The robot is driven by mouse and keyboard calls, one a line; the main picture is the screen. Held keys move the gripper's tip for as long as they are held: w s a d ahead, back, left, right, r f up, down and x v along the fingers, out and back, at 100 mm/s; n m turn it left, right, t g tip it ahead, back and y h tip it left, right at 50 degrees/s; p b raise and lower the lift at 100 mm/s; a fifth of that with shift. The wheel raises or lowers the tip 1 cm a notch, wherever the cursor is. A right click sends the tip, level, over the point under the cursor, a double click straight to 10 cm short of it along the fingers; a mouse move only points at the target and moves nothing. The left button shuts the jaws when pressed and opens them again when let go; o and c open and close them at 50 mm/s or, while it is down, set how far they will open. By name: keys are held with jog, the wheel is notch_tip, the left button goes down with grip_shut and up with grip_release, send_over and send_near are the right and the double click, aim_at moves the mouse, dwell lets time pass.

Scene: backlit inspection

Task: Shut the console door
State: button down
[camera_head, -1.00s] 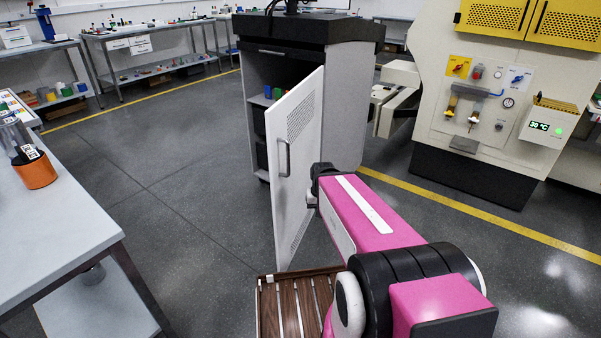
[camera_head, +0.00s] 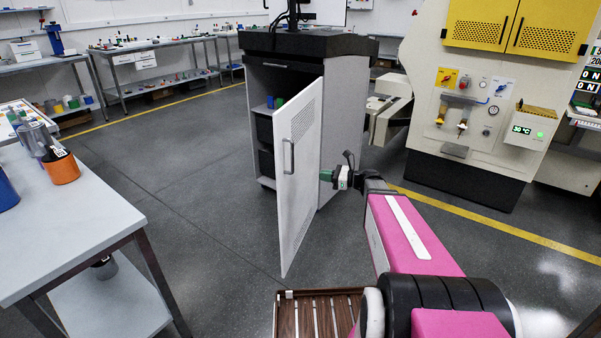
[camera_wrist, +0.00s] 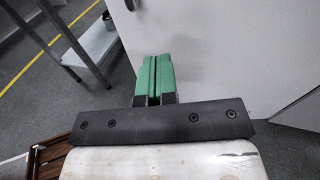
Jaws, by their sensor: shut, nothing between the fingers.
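The console (camera_head: 345,110) is a grey cabinet with a black top. Its white door (camera_head: 300,190) stands wide open, swung out toward me, with a grey handle (camera_head: 289,157) and a perforated panel. My gripper (camera_head: 325,175) is at the right side of the door, the side away from the handle. In the wrist view its green fingers (camera_wrist: 154,78) are closed together with nothing between them, and the door's pale surface (camera_wrist: 215,50) fills the area ahead. I cannot tell whether the fingertips touch the door.
A grey workbench (camera_head: 75,215) with an orange-based container (camera_head: 62,168) stands at the left. A cream machine with yellow doors (camera_head: 510,25) stands at the right. The floor left of the door is clear. Small coloured items sit inside the console.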

aim_at(288, 166)
jog(key=shift+m+t, duration=0.5)
jog(key=shift+m, duration=0.1)
jog(key=x, duration=0.4)
jog(key=r+x, duration=0.1)
jog(key=x, duration=0.8)
jog(key=shift+w+r, duration=0.25)
